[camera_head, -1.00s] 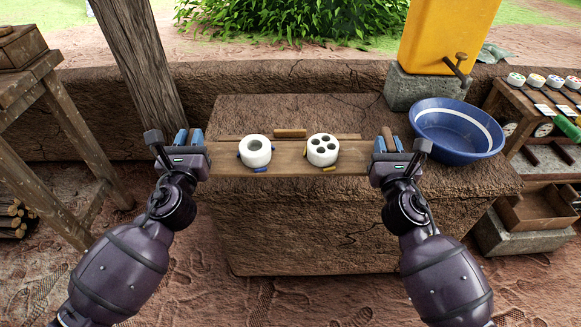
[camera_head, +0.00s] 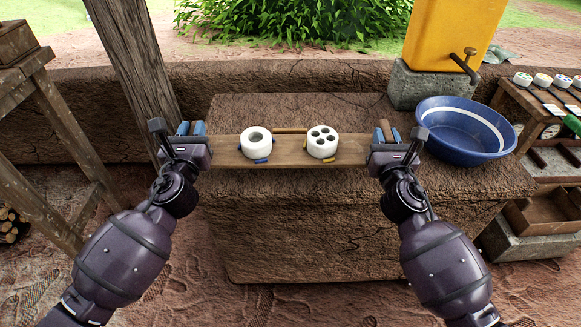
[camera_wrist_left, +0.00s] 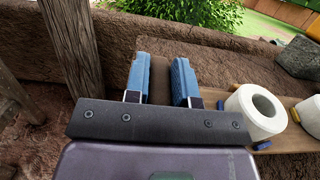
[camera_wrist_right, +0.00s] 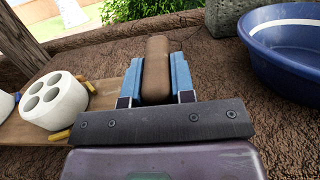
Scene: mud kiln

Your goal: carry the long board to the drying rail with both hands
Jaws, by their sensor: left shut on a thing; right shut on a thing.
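The long board (camera_head: 290,152) spans between my grippers, looking roughly level, over the mud-brick block (camera_head: 300,108). It bears a white ring-shaped piece (camera_head: 256,142) on the left and a white piece with several holes (camera_head: 322,142) on the right, both upright. My left gripper (camera_head: 190,128) is shut at the board's left end, its blue fingers around a brown grip (camera_wrist_left: 160,80). My right gripper (camera_head: 387,132) is shut on the brown grip (camera_wrist_right: 156,70) at the right end. I cannot clearly pick out the drying rail.
A blue basin (camera_head: 462,130) stands close right of my right gripper. A yellow tank (camera_head: 452,35) sits behind it. A wooden post (camera_head: 135,75) and a wooden stand (camera_head: 60,140) are at the left. Small blue and yellow pieces lie beside the white pieces.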

